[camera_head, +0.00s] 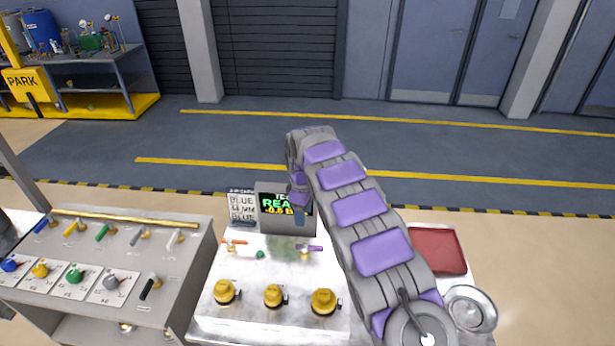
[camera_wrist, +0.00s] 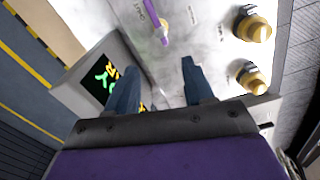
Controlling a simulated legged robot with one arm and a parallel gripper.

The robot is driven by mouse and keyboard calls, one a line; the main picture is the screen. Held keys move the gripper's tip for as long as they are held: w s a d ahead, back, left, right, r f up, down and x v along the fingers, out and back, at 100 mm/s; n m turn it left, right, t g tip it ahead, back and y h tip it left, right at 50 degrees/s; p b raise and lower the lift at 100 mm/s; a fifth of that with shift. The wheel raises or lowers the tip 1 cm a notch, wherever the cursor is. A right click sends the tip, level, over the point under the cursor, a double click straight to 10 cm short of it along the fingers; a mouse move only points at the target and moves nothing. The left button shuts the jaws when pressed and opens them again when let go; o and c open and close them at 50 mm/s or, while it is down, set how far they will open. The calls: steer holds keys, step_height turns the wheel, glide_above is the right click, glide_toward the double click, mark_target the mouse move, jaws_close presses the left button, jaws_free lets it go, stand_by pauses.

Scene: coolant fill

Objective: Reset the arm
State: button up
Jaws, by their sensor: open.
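My arm, grey with purple panels, arches over the white panel (camera_head: 235,318) and bends down at its far end. My gripper (camera_head: 299,216) hangs in front of the grey display box (camera_head: 286,221), partly covering its screen. In the wrist view my gripper (camera_wrist: 157,66) has its two blue-grey fingers spread apart, with nothing between them. The box's screen (camera_wrist: 102,82) is beside the left finger. The purple-handled valve (camera_head: 308,248) is just below the gripper; it also shows in the wrist view (camera_wrist: 152,22). Whether the fingers touch the box or panel, I cannot tell.
Three yellow knobs, one being the middle knob (camera_head: 273,295), line the panel's front. A console (camera_head: 190,268) with coloured handles stands at left. A red tray (camera_head: 437,250) and a round metal dish (camera_head: 470,308) lie right of my arm. The floor behind is clear.

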steer(key=s+d+r+m+h+b, duration=0.1)
steer(key=s+d+r+m+b, duration=0.1)
steer(key=s+d+r+m, duration=0.4)
steer(key=s+d+r+m+b, duration=0.2)
steer(key=s+d+r, duration=0.3)
steer(key=s+d, duration=0.65)
steer(key=s+d+f+m+g+b, duration=0.1)
steer(key=s+f+m, duration=0.1)
steer(key=s, duration=1.4)
steer(key=s+d+f+m+y+b, duration=0.1)
steer(key=s+m, duration=0.3)
steer(key=s, duration=1.2)
steer(key=shift+s+f+m+g+b, duration=0.4)
steer(key=shift+f+b, duration=0.25)
steer(key=shift+f, duration=0.1)
steer(key=shift+w, duration=0.1)
